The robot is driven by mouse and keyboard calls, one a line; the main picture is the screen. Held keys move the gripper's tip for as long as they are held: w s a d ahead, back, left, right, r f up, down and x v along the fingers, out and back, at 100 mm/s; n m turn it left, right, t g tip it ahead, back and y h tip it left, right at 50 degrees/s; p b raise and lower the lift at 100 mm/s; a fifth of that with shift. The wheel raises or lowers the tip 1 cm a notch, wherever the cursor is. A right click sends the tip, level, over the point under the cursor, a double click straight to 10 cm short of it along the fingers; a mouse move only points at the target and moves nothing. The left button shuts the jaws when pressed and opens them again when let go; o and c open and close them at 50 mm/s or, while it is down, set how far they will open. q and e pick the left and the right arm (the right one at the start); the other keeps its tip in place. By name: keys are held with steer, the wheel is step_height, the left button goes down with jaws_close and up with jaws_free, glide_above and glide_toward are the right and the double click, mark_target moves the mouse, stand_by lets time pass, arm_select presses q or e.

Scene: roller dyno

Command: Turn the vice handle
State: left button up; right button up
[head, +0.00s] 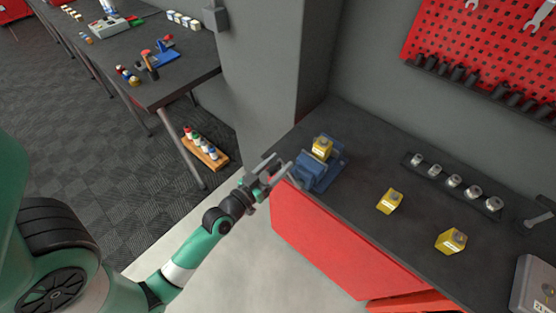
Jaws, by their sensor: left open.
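The blue vice (317,172) stands on the dark workbench at its left front corner. A yellow block (322,147) sits at the top of the vice, at its jaws. My left gripper (280,166) is open, just left of the vice at the bench's edge, with its fingers pointing toward the vice. The vice handle cannot be made out clearly; the gripper covers that side. I cannot tell whether the fingers touch the handle. My right gripper is not in view.
Two more yellow blocks (390,201) (451,241) lie on the workbench (352,218). A dark rack with several metal pieces (454,181) stands behind them. A grey pillar (262,75) rises behind the vice. Another table with tools (185,72) is at the upper left.

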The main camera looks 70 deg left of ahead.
arm_select(q)
steer(key=shift+w, duration=0.1)
jaws_close()
steer(key=shift+f, duration=0.15)
stand_by(1.3)
